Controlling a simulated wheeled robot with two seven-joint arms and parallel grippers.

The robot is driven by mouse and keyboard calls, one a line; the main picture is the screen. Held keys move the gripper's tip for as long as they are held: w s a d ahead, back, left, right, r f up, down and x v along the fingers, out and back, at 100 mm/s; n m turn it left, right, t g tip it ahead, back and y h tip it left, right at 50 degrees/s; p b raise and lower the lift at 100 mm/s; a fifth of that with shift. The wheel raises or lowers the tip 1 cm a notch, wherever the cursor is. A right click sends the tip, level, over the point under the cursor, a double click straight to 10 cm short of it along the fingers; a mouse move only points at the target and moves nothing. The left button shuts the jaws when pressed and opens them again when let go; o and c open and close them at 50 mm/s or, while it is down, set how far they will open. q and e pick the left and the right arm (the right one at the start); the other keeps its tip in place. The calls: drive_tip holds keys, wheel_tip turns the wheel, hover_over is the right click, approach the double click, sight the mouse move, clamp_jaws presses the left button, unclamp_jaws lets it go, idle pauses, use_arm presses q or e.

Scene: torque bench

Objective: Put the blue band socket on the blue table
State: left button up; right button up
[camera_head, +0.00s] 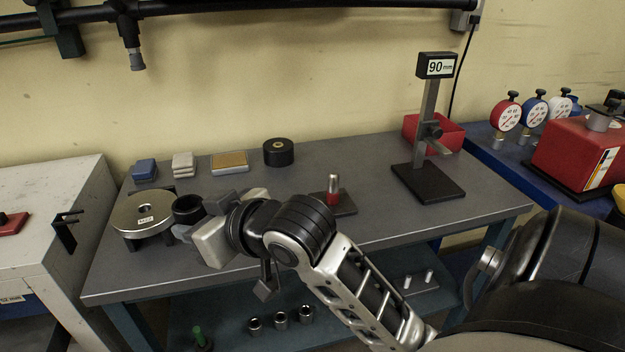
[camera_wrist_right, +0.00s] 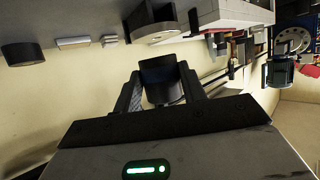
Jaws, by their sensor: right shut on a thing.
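My right gripper (camera_head: 205,222) is over the left part of the grey bench, shut on a dark cylinder (camera_head: 187,208) that looks hollow at its top. In the right wrist view the dark cylinder (camera_wrist_right: 162,78) sits between the two fingers (camera_wrist_right: 160,92). No blue band shows on it, so I cannot tell whether it is the blue band socket. A socket with a red band (camera_head: 333,192) stands upright on a small dark base. The blue table (camera_head: 487,152) is at the far right, behind the bench's end. My left gripper is not in view.
A round metal fixture (camera_head: 145,214) is just left of the held cylinder. Pads, a black puck (camera_head: 278,152) and a 90 mm stand (camera_head: 430,180) are on the bench. Gauges (camera_head: 506,115) and a red box (camera_head: 580,150) occupy the blue table. Several sockets stand on the lower shelf.

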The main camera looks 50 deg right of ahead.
drive_tip(key=shift+w+d+r, duration=0.1)
drive_tip(key=shift+r, duration=0.5)
drive_tip(key=shift+w+d, duration=0.15)
drive_tip(key=shift+d, duration=0.25)
drive_tip(key=w+d+f, duration=0.1)
drive_tip(key=d+f, duration=0.1)
drive_tip(key=d, duration=0.1)
drive_tip(key=w+d+f, duration=0.2)
drive_tip(key=d+f, duration=0.1)
drive_tip(key=d, duration=0.1)
drive_tip(key=w+d+f+b, duration=0.1)
drive_tip(key=d+f, duration=0.2)
drive_tip(key=d, duration=0.1)
drive_tip(key=shift+w+f, duration=0.1)
drive_tip(key=shift+w, duration=0.25)
drive_tip(key=shift+f, duration=0.15)
drive_tip(key=f, duration=0.1)
drive_tip(key=d+f, duration=0.1)
drive_tip(key=f, duration=0.1)
drive_tip(key=shift+w, duration=0.2)
drive_tip(key=shift+f, duration=0.5)
